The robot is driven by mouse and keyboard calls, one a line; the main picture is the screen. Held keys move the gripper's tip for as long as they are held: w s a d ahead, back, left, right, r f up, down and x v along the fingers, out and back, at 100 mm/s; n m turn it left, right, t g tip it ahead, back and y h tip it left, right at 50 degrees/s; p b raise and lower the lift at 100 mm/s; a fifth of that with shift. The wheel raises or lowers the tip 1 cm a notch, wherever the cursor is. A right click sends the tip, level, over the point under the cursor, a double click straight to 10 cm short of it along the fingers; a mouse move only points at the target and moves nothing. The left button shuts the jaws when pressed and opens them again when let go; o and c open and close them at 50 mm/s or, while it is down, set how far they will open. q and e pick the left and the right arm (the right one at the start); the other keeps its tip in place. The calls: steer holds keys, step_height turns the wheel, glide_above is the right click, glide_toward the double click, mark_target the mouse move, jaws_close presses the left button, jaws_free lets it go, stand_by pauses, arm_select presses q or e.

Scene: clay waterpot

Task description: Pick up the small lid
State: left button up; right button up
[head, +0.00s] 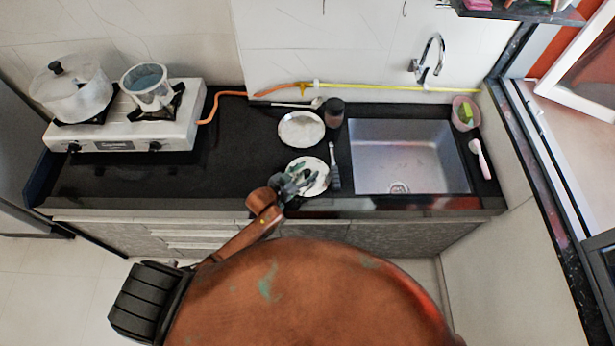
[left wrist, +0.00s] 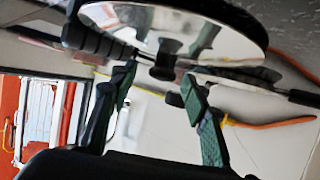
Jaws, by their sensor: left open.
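Two round silvery lids lie on the black counter left of the sink in the head view. The nearer, slightly smaller-looking lid (head: 318,184) is partly covered by my left gripper (head: 301,178). In the left wrist view a shiny lid (left wrist: 225,22) with a black knob (left wrist: 166,60) fills the top. My left gripper (left wrist: 158,80) is open, its two green-padded fingers apart on either side of the knob in the picture; I see no clear contact. The farther lid (head: 301,129) lies behind it. My right gripper is not in view.
A dark-handled brush (head: 334,168) lies close right of the near lid, beside the sink (head: 410,155). A dark cup (head: 334,112) stands behind. A stove (head: 130,125) holds two pots at the left. The counter between stove and lids is clear.

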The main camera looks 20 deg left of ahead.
arm_select(q)
steer(key=shift+w+d+f, duration=0.15)
steer(key=shift+w+f, duration=0.05)
steer(key=shift+w, duration=0.1)
steer(key=shift+c, duration=0.2)
steer(key=shift+r, duration=0.1)
jaws_close()
